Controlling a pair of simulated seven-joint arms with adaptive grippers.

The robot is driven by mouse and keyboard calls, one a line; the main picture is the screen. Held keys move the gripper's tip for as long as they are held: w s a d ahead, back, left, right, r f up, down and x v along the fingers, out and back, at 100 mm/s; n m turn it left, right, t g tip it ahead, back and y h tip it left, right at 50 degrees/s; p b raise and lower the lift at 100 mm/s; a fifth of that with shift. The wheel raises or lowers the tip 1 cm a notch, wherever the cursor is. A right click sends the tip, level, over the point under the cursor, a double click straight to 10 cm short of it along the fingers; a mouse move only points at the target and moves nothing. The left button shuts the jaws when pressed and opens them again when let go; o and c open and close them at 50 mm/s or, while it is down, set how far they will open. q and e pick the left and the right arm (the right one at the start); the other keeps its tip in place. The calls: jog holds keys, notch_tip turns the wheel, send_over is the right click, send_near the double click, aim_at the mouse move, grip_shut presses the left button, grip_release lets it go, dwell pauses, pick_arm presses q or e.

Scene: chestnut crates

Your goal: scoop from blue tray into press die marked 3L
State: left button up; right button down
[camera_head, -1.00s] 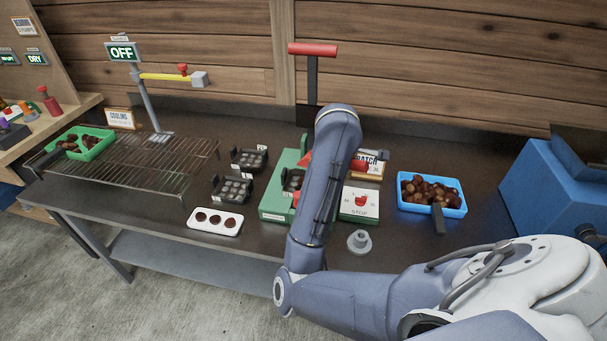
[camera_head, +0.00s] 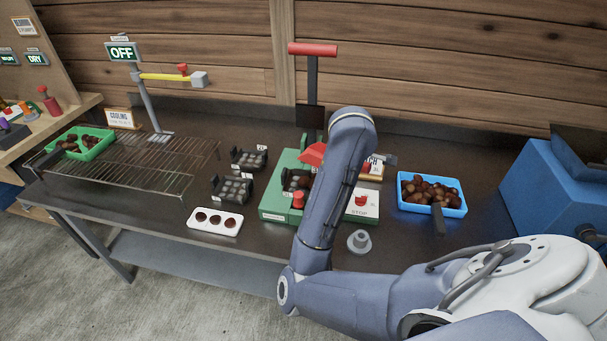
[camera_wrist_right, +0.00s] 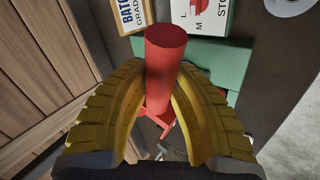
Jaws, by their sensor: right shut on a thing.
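My right gripper (camera_wrist_right: 160,78) is shut on the red handle (camera_wrist_right: 166,50) of a red tool, seen in the right wrist view. In the head view my own arm hides this gripper. A red scoop-like piece (camera_head: 312,153) shows left of the arm, above the green press (camera_head: 272,206). Beneath it, a black die (camera_head: 286,186) sits in the press with brown pieces (camera_head: 298,181) in it. Its marking cannot be read. The blue tray (camera_head: 414,208) at right holds many chestnuts (camera_head: 425,188) and a dark handle (camera_head: 438,220). My left gripper is not in view.
Two black dies (camera_head: 248,158) (camera_head: 231,188) stand left of the press. A white tray (camera_head: 215,230) with three round pieces lies in front. A grey knob-like piece (camera_head: 359,243) stands near the front edge. A wire rack (camera_head: 165,165) with a green tray (camera_head: 98,151) is at left.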

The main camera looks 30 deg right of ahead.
jog(key=shift+r, duration=1.9)
